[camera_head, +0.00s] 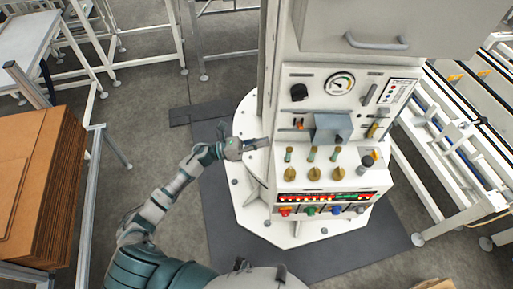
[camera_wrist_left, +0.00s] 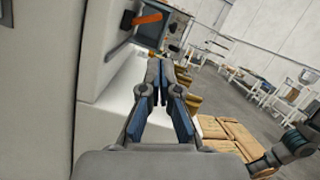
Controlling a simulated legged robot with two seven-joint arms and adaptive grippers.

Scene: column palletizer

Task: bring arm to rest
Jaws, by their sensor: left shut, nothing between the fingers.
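My left arm reaches in from the lower left of the head view. My left gripper (camera_head: 262,142) is beside the left edge of the palletizer's control column (camera_head: 280,215). In the left wrist view the left gripper (camera_wrist_left: 160,98) has its fingertips together with nothing between them. An orange handle (camera_wrist_left: 147,18) on the panel shows beyond the fingers; it also shows in the head view (camera_head: 299,124). I cannot tell whether the gripper touches the column. My right gripper is not in the head view.
The panel carries a gauge (camera_head: 340,84), several brass-coloured knobs (camera_head: 314,173) and coloured buttons (camera_head: 310,211). A stack of brown cardboard (camera_head: 40,185) stands at the left. A roller conveyor (camera_head: 450,145) runs at the right. Dark mats (camera_head: 225,215) lie on open grey floor.

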